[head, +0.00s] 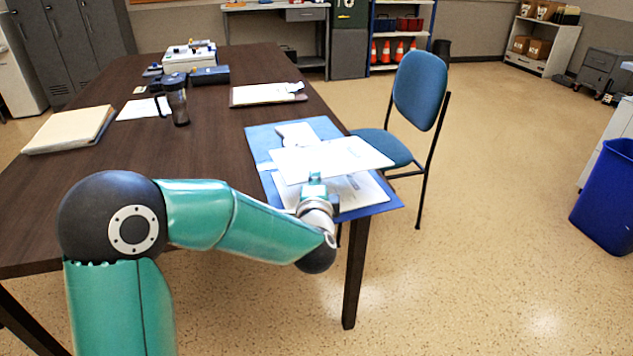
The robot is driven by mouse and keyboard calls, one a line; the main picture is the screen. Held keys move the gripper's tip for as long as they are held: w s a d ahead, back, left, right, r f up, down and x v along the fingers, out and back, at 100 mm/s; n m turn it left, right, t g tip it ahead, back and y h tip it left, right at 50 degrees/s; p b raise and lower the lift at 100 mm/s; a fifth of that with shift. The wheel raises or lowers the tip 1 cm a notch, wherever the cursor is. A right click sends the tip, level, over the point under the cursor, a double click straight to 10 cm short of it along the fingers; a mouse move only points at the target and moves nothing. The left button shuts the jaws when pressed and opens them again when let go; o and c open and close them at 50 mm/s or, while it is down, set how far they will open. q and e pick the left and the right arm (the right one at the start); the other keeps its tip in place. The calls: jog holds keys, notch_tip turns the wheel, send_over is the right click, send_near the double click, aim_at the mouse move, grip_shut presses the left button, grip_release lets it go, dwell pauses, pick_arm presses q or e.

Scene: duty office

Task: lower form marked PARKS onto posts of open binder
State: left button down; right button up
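The open blue binder (262,142) lies flat at the right near corner of the dark table, a white paper stack (358,192) on its near half. A white form (335,155) is held level above the binder, covering its middle; I cannot read its marking. My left gripper (315,178) is at the form's near edge and appears shut on it, though the fingertips are small and partly hidden. The posts are not visible under the form. A pale piece (297,133) shows on the binder's far half. My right gripper is not in view.
On the table (215,130) are a clipboard (266,93), a dark tumbler (176,98), a thick cream folder (70,130) and a white device (188,56). A blue chair (419,92) stands close to the table's right edge. A blue bin (608,195) is far right.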

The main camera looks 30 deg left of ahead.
pick_arm(q)
jog(key=shift+f+b, duration=1.2)
jog(key=shift+f, duration=0.35)
jog(key=shift+s+d+p, duration=0.1)
jog(key=shift+p, duration=0.8)
dwell(0.5)
jog(key=shift+f+b, duration=0.6)
jog(key=shift+f, duration=0.45)
dwell(0.8)
jog(key=c, duration=1.2)
grip_release()
jog(key=shift+c, duration=0.2)
jog(key=shift+s+d, duration=0.1)
